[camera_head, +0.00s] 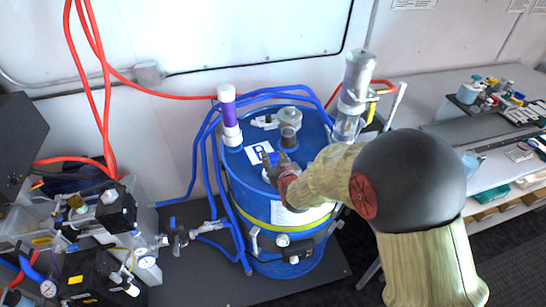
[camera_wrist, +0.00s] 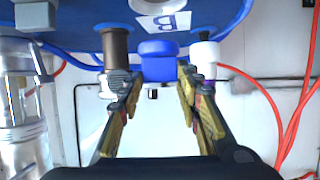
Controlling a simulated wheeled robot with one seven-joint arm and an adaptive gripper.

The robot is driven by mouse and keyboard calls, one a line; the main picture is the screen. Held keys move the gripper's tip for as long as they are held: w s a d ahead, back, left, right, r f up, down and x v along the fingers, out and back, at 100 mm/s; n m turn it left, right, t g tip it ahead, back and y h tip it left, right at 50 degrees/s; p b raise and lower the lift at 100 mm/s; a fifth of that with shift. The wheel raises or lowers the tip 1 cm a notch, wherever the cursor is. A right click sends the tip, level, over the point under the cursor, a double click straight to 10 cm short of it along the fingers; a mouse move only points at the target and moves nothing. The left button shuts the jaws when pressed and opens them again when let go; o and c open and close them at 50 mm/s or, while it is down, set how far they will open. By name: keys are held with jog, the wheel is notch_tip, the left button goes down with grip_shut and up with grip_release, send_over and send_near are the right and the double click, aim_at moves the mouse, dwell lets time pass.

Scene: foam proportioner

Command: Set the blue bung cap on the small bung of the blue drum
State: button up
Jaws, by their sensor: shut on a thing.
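The blue drum (camera_head: 245,190) stands upright, with a yellow band round it. My gripper (camera_head: 275,162) is over the front part of its lid, beside a white label (camera_head: 255,147) with a blue mark. In the wrist view my gripper (camera_wrist: 159,78) is shut on the blue bung cap (camera_wrist: 157,62), which sits between its two fingertips. The drum's blue lid (camera_wrist: 75,28) shows along the top of that view, with the label (camera_wrist: 178,22) behind the cap. I cannot make out the small bung clearly, nor whether the cap touches the lid.
A white and purple tube (camera_head: 229,115) and a grey fitting (camera_head: 289,130) stand up from the lid. A clear cylinder (camera_head: 352,95) rises behind right. Blue hoses loop round the drum. Valves and gauges (camera_head: 105,215) fill the left; a cluttered bench (camera_head: 485,130) is at right.

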jog(key=shift+a+f+b, duration=0.2)
jog(key=shift+f+b, duration=0.15)
jog(key=shift+f, duration=0.45)
jog(key=shift+d+f+b, duration=0.1)
jog(key=shift+f+b, duration=0.8)
jog(key=shift+f, duration=1)
jog(key=shift+b, duration=0.55)
jog(key=shift+f+b, duration=0.5)
jog(key=shift+f, duration=0.05)
jog(key=o, duration=0.9)
jog(key=shift+c, duration=0.2)
